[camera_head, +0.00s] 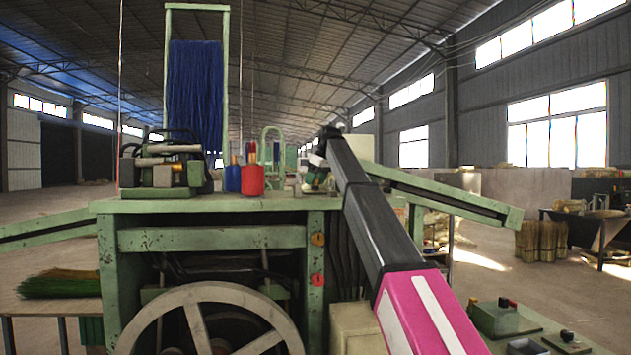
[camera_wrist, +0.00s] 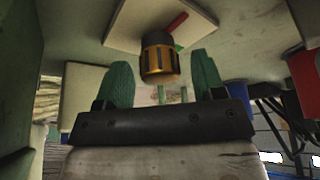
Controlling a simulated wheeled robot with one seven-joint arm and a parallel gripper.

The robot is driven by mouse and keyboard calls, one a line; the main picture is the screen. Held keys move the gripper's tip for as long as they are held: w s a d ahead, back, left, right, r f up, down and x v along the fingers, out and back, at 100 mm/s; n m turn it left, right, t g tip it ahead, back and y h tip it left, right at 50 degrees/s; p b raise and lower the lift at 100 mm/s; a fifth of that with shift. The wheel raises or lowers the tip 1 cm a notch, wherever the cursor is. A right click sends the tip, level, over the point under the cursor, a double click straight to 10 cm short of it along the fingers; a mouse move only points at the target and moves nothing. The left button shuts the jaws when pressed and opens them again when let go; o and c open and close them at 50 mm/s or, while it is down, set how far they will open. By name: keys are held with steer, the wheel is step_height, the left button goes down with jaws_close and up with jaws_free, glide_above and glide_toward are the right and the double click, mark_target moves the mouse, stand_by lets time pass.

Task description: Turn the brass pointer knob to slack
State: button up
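The brass knob (camera_wrist: 159,64) shows in the wrist view, with a ribbed gold body and a dark collar. It stands out from a pale plate (camera_wrist: 125,24) that bears a red mark (camera_wrist: 176,22) and a small green mark beside the collar. My gripper (camera_wrist: 161,70) is open, one green finger on each side of the knob, with a visible gap on both sides. I cannot tell how deep the knob lies between the fingers or where its pointer aims. In the head view my gripper (camera_head: 318,178) is at the machine's top; the knob is hidden there.
The green machine table (camera_head: 210,239) carries a motor unit (camera_head: 165,170) and red and blue pots (camera_head: 252,180). A blue bristle bundle (camera_head: 195,95) hangs in an upright frame. A spoked wheel (camera_head: 205,320) is below. A green sloping rail (camera_head: 455,198) runs right of my arm.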

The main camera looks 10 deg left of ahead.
steer(key=v, duration=1)
steer(key=shift+r, duration=0.4)
steer(key=shift+d, duration=0.1)
